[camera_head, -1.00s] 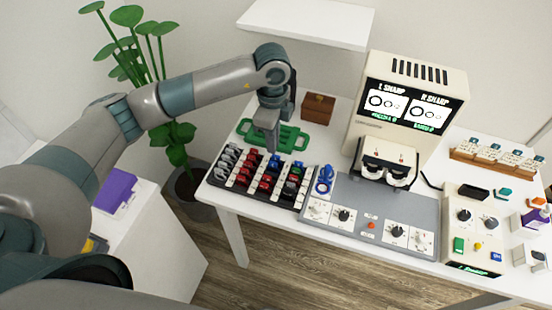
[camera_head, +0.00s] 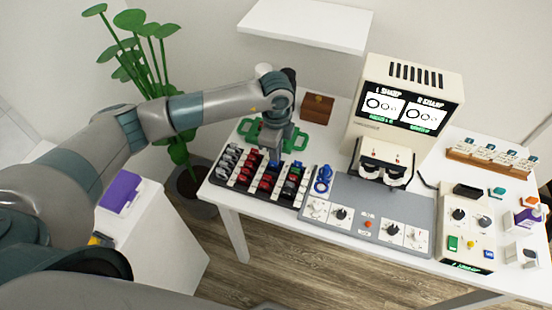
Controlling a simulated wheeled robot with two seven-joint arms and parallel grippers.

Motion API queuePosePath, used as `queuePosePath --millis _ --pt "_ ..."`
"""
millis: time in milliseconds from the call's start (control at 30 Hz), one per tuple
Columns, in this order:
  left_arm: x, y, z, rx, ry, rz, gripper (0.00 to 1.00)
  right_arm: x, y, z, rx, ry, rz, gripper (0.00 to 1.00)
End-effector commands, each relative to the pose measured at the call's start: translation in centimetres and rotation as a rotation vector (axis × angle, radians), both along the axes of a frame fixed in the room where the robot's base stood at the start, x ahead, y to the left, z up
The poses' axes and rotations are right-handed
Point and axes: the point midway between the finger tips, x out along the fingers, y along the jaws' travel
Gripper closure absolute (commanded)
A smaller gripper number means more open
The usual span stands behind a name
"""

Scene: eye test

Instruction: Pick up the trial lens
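A black-and-white rack (camera_head: 212,181) near the table's left end holds rows of small trial lenses, grey, red, blue and some green. Which one is the task's lens I cannot tell. My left gripper (camera_head: 274,152) points down at the rack's back edge, close over a blue lens (camera_head: 274,164). From this angle I cannot see whether it touches that lens or how far apart its fingers are. The gripper hides part of the rack's back row. My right gripper is not in view.
A green tray (camera_head: 247,129) lies behind the rack, partly behind my gripper. A blue ring-shaped holder (camera_head: 323,181) stands right of the rack. A grey control panel (camera_head: 371,206) and a cream tester with screens (camera_head: 378,78) stand further right. A brown box (camera_head: 317,108) is behind.

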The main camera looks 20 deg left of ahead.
Motion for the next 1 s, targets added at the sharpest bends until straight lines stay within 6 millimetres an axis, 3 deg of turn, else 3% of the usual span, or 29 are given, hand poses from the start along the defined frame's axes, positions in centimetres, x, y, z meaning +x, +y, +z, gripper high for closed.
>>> queuePosePath --millis 400,467,1000 --pt "0.03 -0.01 0.02 0.000 -0.001 0.000 0.91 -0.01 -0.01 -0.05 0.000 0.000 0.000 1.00" --pt "0.03 0.00 0.02 0.000 -0.001 0.000 1.00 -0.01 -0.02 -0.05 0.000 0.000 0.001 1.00" --pt "0.10 -0.01 0.40 -0.002 -0.002 0.001 1.00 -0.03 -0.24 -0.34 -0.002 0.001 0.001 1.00"
